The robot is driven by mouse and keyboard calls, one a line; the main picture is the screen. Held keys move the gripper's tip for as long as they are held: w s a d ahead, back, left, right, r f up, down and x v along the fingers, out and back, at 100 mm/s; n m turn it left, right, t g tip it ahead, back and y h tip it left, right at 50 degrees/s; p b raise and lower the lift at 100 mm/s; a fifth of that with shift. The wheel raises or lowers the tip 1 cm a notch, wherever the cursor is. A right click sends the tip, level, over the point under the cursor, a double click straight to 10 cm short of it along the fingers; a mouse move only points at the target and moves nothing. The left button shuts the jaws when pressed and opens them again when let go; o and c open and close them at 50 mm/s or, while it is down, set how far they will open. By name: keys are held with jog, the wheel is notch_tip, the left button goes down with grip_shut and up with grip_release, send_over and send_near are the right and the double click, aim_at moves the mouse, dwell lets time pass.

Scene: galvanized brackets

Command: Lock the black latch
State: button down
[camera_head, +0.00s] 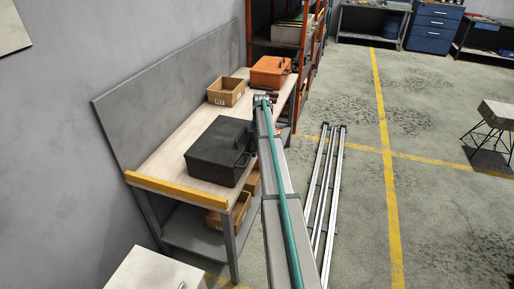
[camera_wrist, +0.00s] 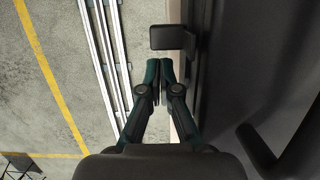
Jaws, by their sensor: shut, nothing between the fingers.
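A black case (camera_head: 220,150) stands on the workbench and fills the right side of the wrist view (camera_wrist: 240,60). A black latch (camera_wrist: 172,37) with a flat tab sticks out from the case's side, at the top of the wrist view. My gripper (camera_wrist: 158,65) is shut and empty. In that view its fingertips are just below the latch tab, beside the case wall, with a small gap in the picture. Whether they touch in depth I cannot tell. A black handle (camera_wrist: 268,150) is at lower right. In the head view, my arm hides my gripper.
The workbench (camera_head: 165,160) also holds an open cardboard box (camera_head: 226,92) and an orange case (camera_head: 269,72) farther back. A grey panel (camera_head: 170,90) stands behind it. Metal rails (camera_head: 325,190) lie on the floor to the right, where the floor is otherwise largely open.

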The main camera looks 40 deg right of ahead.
jog(key=w+d+r+b, duration=0.3)
jog(key=d+r, duration=0.1)
jog(key=r, duration=0.5)
jog(key=shift+d+r, duration=0.3)
jog(key=shift+r, duration=0.05)
